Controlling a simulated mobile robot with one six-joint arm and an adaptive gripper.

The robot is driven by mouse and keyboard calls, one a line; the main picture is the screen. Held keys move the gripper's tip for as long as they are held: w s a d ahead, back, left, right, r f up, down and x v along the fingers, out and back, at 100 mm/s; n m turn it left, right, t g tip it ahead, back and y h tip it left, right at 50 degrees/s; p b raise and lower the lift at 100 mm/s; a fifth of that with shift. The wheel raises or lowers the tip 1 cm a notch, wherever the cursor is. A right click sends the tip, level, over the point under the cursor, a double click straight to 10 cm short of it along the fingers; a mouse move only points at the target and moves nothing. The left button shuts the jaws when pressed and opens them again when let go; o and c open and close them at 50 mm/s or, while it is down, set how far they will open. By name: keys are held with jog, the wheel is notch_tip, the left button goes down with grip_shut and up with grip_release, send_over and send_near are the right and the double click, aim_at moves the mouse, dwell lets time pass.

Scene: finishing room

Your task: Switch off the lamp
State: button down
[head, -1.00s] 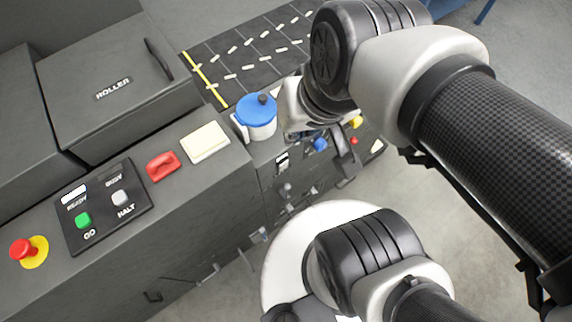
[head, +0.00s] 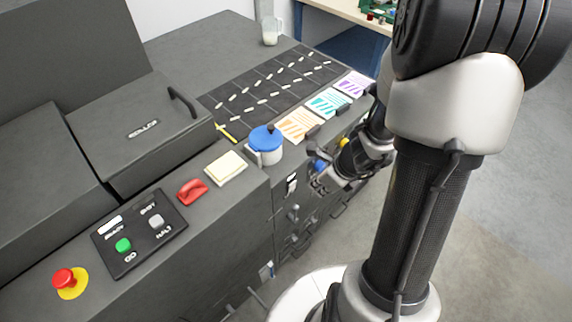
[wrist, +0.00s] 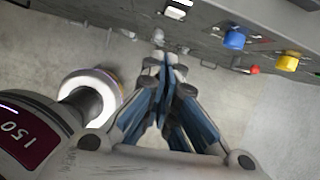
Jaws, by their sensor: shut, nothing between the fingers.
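I cannot make out a lamp in either view. A white rocker-like switch (head: 292,183) sits on the dark front panel of the machine; a white switch also shows at the top of the wrist view (wrist: 177,11). My gripper (wrist: 165,62) is shut and empty, its fingertips together just below the panel in the wrist picture. A blue knob (wrist: 235,39), a yellow knob (wrist: 287,61) and a small red button (wrist: 254,69) lie to the right of the fingertips. In the head view my gripper (head: 322,184) is beside the front panel and partly hides it.
On the machine top are a blue-lidded pot (head: 265,145), a cream pad (head: 226,168), a red handle (head: 192,191) and colored cards (head: 298,125). A control panel (head: 138,232) and red stop button (head: 65,279) are at left. Bare floor (head: 510,200) is at right.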

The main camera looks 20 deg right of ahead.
aim_at(292, 186)
jog(key=shift+s+d+f+m, duration=0.3)
jog(key=shift+f+m, duration=0.1)
jog(key=shift+f, duration=0.05)
jog(key=w+a+f+b, duration=0.2)
jog(key=w+f+b, duration=0.3)
jog(key=w+f, duration=0.2)
jog(key=shift+a+f, duration=0.3)
jog(key=shift+f, duration=0.6)
